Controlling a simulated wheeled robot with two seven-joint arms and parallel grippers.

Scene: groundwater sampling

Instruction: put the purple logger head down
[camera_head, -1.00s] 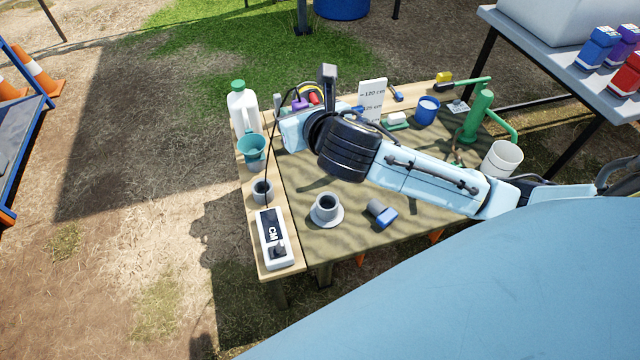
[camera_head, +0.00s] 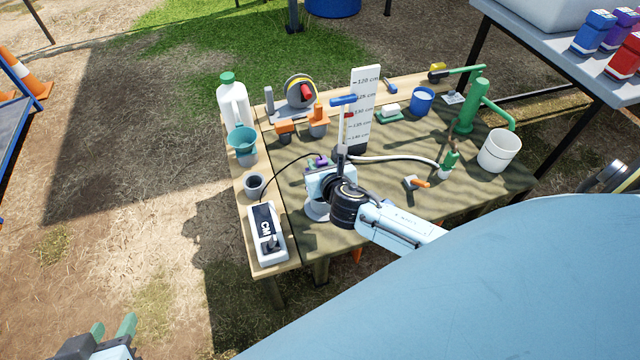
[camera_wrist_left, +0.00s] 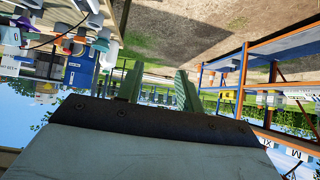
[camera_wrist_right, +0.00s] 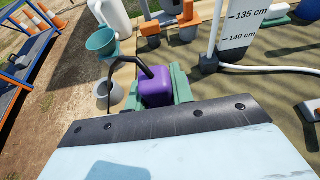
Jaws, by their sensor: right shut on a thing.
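The purple logger head (camera_wrist_right: 156,92) is between the green fingers of my right gripper (camera_wrist_right: 155,95) in the right wrist view. A black cable runs from it. In the head view only a little purple (camera_head: 321,162) shows above my right gripper (camera_head: 319,167), over the front middle of the table (camera_head: 345,232). I cannot tell whether the head touches anything below. My left gripper (camera_head: 117,332) is off the table at the lower left, its green fingers apart and empty; they also show in the left wrist view (camera_wrist_left: 160,88).
A white CM meter (camera_head: 268,235) and a grey cup (camera_head: 255,185) stand along the left edge. A pale saucer (camera_head: 316,211) is partly hidden below my right gripper. Behind are orange blocks (camera_head: 318,123), a reel (camera_head: 300,92) and a scale board (camera_head: 358,100). Open cloth lies right of the gripper.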

